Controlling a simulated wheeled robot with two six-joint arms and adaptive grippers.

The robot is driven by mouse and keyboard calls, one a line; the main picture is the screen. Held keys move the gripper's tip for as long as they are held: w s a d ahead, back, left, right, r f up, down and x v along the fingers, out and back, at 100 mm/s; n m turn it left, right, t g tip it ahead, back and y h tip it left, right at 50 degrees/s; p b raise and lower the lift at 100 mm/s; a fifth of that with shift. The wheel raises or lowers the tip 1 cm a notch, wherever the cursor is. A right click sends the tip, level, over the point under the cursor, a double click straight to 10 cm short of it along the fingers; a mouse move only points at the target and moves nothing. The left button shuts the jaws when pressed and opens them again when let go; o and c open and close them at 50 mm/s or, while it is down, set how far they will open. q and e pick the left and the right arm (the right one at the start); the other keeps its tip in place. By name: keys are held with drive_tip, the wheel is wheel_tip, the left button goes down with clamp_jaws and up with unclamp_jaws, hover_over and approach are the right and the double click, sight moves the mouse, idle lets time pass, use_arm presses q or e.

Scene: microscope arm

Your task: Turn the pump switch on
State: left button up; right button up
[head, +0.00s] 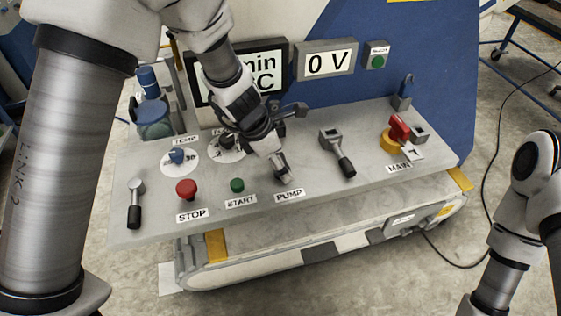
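The PUMP label (289,195) is on the front part of the sloped grey control panel (330,188). My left gripper (283,172) reaches down from above, with its fingertips just above this label. The fingertips cover the spot where the pump switch would be, so I cannot make out the switch or its position. I cannot tell whether the fingers touch it, or whether they are open or shut. My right arm (515,225) is at the right edge, and its gripper is out of the picture.
Left of the label are a green START button (237,185), a red STOP button (186,188) and a black-handled lever (135,203). Another lever (337,150) stands to the right, then the red MAIN handle (399,128). A display (327,62) reads 0 V behind.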

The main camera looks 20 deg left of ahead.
use_arm(q)
drive_tip(key=shift+w+f, duration=0.25)
drive_tip(key=shift+w, duration=0.15)
drive_tip(key=shift+s+r, duration=0.1)
drive_tip(key=shift+r, duration=0.05)
drive_tip(key=shift+s+r, duration=0.25)
drive_tip(key=shift+s, duration=0.15)
drive_tip(key=c, duration=0.4)
drive_tip(key=shift+s+r, duration=0.15)
drive_tip(key=shift+s, duration=0.1)
drive_tip(key=c, duration=0.6)
drive_tip(key=shift+w+a, duration=0.1)
drive_tip(key=shift+c, duration=0.7)
drive_tip(key=shift+w+f, duration=0.1)
drive_tip(key=shift+f, duration=0.1)
use_arm(e)
drive_tip(key=shift+r, duration=0.1)
drive_tip(key=shift+r, duration=0.1)
